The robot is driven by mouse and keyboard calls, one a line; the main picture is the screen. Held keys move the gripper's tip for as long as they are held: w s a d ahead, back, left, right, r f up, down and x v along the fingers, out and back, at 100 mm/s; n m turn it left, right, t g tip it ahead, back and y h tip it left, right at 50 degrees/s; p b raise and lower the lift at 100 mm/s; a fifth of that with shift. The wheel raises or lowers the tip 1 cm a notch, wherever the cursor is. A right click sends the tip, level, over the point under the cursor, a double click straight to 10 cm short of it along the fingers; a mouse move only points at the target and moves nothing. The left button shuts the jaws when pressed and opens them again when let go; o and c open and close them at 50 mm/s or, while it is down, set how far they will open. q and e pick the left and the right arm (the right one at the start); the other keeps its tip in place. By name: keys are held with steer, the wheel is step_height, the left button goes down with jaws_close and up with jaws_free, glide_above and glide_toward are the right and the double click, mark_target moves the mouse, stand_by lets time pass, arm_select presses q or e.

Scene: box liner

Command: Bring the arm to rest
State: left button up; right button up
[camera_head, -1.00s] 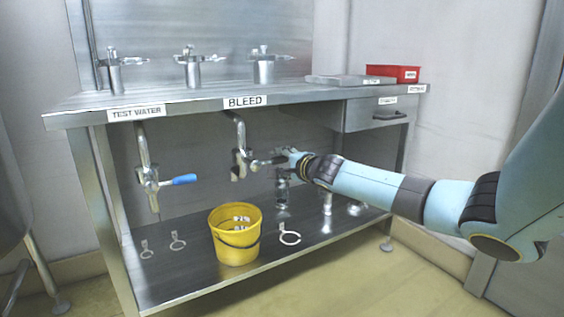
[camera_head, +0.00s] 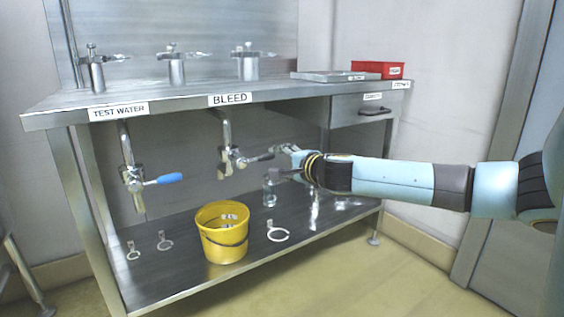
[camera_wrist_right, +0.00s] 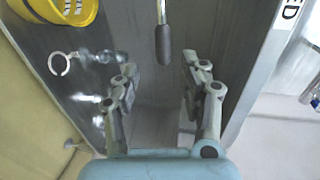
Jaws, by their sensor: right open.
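My right arm comes in from the right in the head view. Its gripper (camera_head: 283,161) is beside the handle of the valve under the BLEED label. In the right wrist view the gripper (camera_wrist_right: 160,85) has its two fingers spread wide with nothing between them. The grey valve handle (camera_wrist_right: 163,45) lies ahead of the fingertips, apart from them. The handle also shows in the head view (camera_head: 257,158). My left gripper is in neither view.
A steel bench has clamps on top, a red bin (camera_head: 372,69) and a flat tray (camera_head: 325,76). A yellow bucket (camera_head: 222,246) stands on the lower shelf among rings. A blue-handled valve (camera_head: 169,178) hangs at left. The floor in front is clear.

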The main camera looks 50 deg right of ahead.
stand_by(0.5)
steer(key=s+a+f+n+g, duration=0.1)
steer(key=s+a+f+g, duration=0.35)
steer(key=s+f, duration=0.8)
steer(key=s+a+f+g, duration=0.3)
steer(key=s+a+f, duration=0.45)
steer(key=f, duration=0.75)
steer(key=s+a+f+n+g+y, duration=0.2)
steer(key=s+a+f+n+g, duration=0.35)
steer(key=s+n, duration=0.6)
steer(key=s+a+f+n+g+y, duration=0.1)
steer(key=s+a+f+n+g, duration=0.1)
steer(key=s+a+f+n, duration=0.7)
arm_select(q)
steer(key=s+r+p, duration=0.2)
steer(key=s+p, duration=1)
steer(key=p, duration=0.2)
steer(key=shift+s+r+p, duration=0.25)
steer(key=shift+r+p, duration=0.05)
arm_select(e)
steer(key=s+r, duration=0.3)
steer(key=s, duration=0.4)
steer(key=s+d+r, duration=0.1)
steer(key=s+r, duration=0.2)
steer(key=s, duration=0.5)
steer(key=shift+s+d, duration=0.2)
